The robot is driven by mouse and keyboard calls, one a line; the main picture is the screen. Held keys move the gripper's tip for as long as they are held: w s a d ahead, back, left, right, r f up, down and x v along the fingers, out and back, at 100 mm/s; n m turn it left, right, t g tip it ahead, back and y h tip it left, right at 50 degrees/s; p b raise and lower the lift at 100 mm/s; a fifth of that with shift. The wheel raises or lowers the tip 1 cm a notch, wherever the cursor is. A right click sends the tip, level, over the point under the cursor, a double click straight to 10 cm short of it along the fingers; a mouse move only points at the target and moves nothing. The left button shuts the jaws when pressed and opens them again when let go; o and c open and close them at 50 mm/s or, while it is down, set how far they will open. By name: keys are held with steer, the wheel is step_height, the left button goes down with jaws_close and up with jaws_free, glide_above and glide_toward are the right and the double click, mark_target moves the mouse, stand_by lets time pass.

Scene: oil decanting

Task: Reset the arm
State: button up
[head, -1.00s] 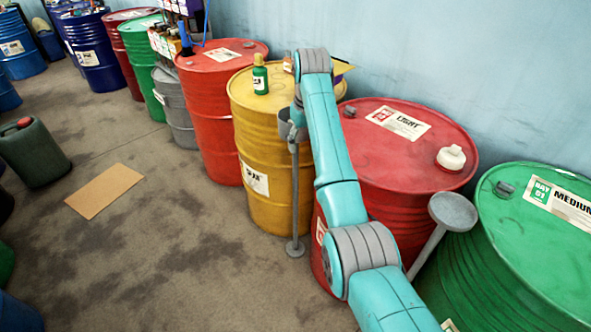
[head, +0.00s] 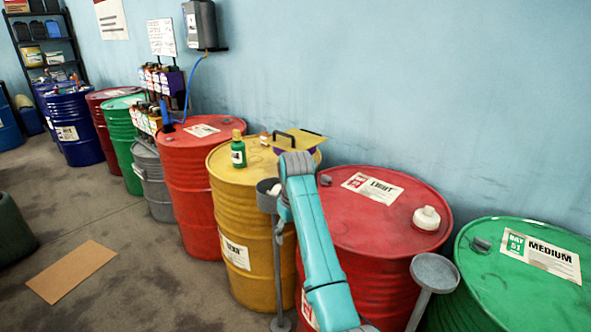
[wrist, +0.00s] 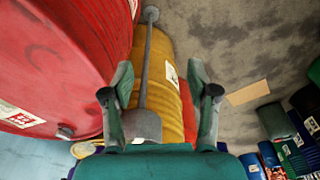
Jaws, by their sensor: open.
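My teal arm (head: 316,240) reaches up in front of the gap between the yellow drum (head: 228,190) and the red LIGHT drum (head: 385,245). Its wrist end is beside a thin grey stand with a cup-like top (head: 267,200). My gripper's fingers are mostly hidden behind the arm in the head view. In the wrist view my gripper (wrist: 160,75) is open, its two fingers wide apart. A grey stand (wrist: 144,70) shows between the fingers, with the yellow drum (wrist: 163,75) behind it. I see nothing held; contact with the stand cannot be told.
A green bottle (head: 238,152) stands on the yellow drum. A white-capped item (head: 427,218) is on the LIGHT drum. A grey round-topped stand (head: 434,272) is before the green MEDIUM drum (head: 515,290). Floor is open at left, with flat cardboard (head: 70,272).

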steer(key=s+d+f+m+t, duration=0.15)
steer(key=s+d+f, duration=0.25)
steer(key=f, duration=0.8)
steer(key=s+d+f+t, duration=0.2)
steer(key=s+d+f, duration=0.1)
steer(key=f, duration=0.9)
steer(key=s+d+f+m+t, duration=0.1)
steer(key=s+d+f, duration=0.4)
steer(key=s, duration=0.4)
steer(key=s+d+f+m+t, duration=0.1)
steer(key=s+d+f+t, duration=0.15)
steer(key=s+f, duration=0.5)
steer(key=s+d+r+m+t, duration=0.1)
steer(key=s+d+r+t, duration=0.2)
steer(key=s, duration=1)
steer(key=s+d+r, duration=0.4)
steer(key=s+r, duration=0.1)
steer(key=s, duration=0.7)
steer(key=s+r+t, duration=0.1)
steer(key=s+r, duration=0.6)
steer(key=r, duration=0.3)
steer(key=s+d+r+m+t, duration=0.1)
steer(key=s+r+t, duration=0.1)
steer(key=s+r, duration=0.5)
step_height(320, 180, up, 3)
steer(key=shift+s+d+f+t+h, duration=0.1)
steer(key=shift+s+d+t+h, duration=0.1)
steer(key=shift+d+t+h, duration=0.1)
steer(key=shift+m, duration=0.25)
